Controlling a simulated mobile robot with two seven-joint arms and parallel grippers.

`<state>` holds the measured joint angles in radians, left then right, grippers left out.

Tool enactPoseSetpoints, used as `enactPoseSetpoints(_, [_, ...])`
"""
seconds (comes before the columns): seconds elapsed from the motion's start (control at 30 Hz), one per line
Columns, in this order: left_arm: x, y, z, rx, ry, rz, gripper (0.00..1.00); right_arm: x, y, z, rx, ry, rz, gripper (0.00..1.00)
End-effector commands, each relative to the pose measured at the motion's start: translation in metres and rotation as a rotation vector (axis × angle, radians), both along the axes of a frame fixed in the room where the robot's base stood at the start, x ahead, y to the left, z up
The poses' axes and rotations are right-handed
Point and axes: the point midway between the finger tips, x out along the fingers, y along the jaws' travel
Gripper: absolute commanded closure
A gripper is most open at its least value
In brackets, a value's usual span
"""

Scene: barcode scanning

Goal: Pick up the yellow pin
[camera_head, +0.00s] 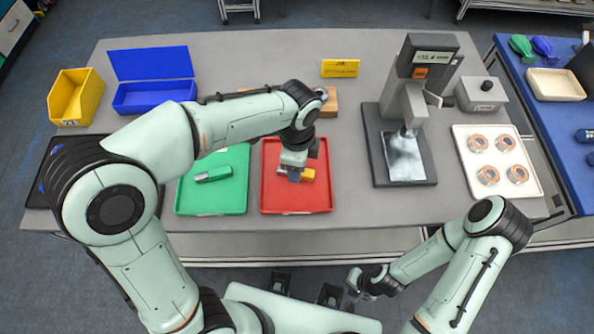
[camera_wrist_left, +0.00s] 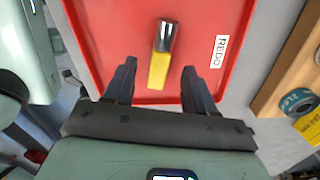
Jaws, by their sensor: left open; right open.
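The yellow pin (camera_head: 308,174) lies in the red tray (camera_head: 297,204), partly covered by my left gripper (camera_head: 293,175) in the head view. In the left wrist view the pin (camera_wrist_left: 161,62) has a yellow body and a dark, shiny metal end. There my left gripper (camera_wrist_left: 158,78) is open, with its two fingers apart on either side of the pin's yellow end. The pin is not gripped. My right gripper (camera_head: 353,284) is low in front of the table, open and away from the pin.
A green tray (camera_head: 212,206) holding a green-and-silver pin (camera_head: 213,174) is left of the red tray. A wooden block (camera_head: 330,104) stands behind. A press-like machine (camera_head: 409,108) and a white tray (camera_head: 470,137) with copper-coloured rings are to the right.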

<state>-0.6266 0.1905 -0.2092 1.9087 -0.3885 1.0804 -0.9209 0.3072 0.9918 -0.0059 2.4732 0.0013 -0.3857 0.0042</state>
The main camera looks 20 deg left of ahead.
Motion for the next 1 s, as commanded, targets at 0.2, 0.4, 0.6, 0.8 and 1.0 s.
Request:
enactPoseSetpoints(0.2, [-0.001, 0.000, -0.025, 0.001, 0.001, -0.001, 0.45, -0.002, 0.000, -0.004, 0.000, 0.002, 0.000, 0.57])
enactPoseSetpoints(0.4, [0.000, 0.000, -0.025, 0.000, -0.001, -0.001, 0.45, -0.002, 0.000, -0.003, 0.000, 0.002, 0.000, 0.57])
enactPoseSetpoints(0.6, [0.000, 0.000, -0.025, 0.000, -0.001, 0.000, 1.00, -0.002, 0.000, -0.003, 0.000, 0.002, 0.000, 0.57])
enactPoseSetpoints(0.8, [0.000, 0.000, -0.024, -0.001, -0.001, 0.000, 1.00, -0.002, 0.000, -0.003, 0.000, 0.002, 0.000, 0.57])
enactPoseSetpoints(1.0, [0.000, 0.000, -0.020, -0.001, -0.002, 0.000, 1.00, -0.001, 0.000, -0.002, 0.000, 0.001, 0.000, 0.57])
